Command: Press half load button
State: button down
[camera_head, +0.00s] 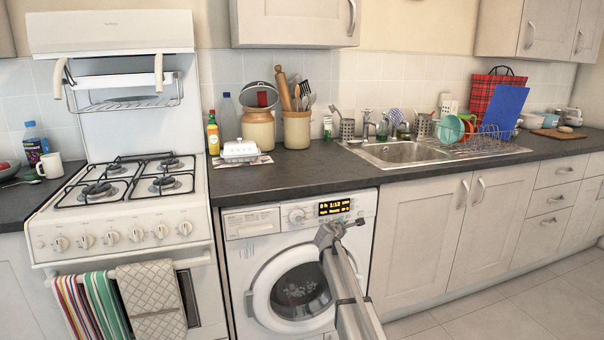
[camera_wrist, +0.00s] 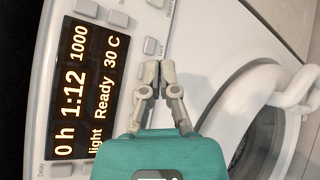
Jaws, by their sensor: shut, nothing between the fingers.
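The washer (camera_head: 262,262) stands under the counter, with its lit display (camera_head: 334,207) on the front panel. In the wrist view the display (camera_wrist: 85,85) reads 1:12, 1000, light, Ready, 30 C, turned sideways. A small pale button (camera_wrist: 150,46) sits just beyond my fingertips, beside the display's end. Its label is too small to read, so I cannot tell whether it is the half load button. My gripper (camera_wrist: 159,70) is shut and empty, close over the panel. I cannot tell whether it touches. In the head view my gripper (camera_head: 360,222) is just below the display's right end.
More panel buttons (camera_wrist: 116,20) line the display's edge. The round washer door (camera_wrist: 250,115) bulges out beside my gripper. A stove (camera_head: 120,210) with hanging towels stands left. Closed cabinets (camera_head: 425,230) are right, and the floor (camera_head: 540,310) before them is clear.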

jog(key=shift+w, duration=0.2)
jog(key=shift+w+a, duration=0.15)
jog(key=shift+w, duration=0.1)
jog(key=shift+w, duration=0.15)
dwell(0.7)
dwell(0.3)
jog(key=shift+s, duration=0.6)
jog(key=s+d, duration=0.2)
jog(key=s, duration=0.3)
jog(key=shift+s, duration=0.35)
dwell(0.4)
jog(key=shift+d, duration=0.1)
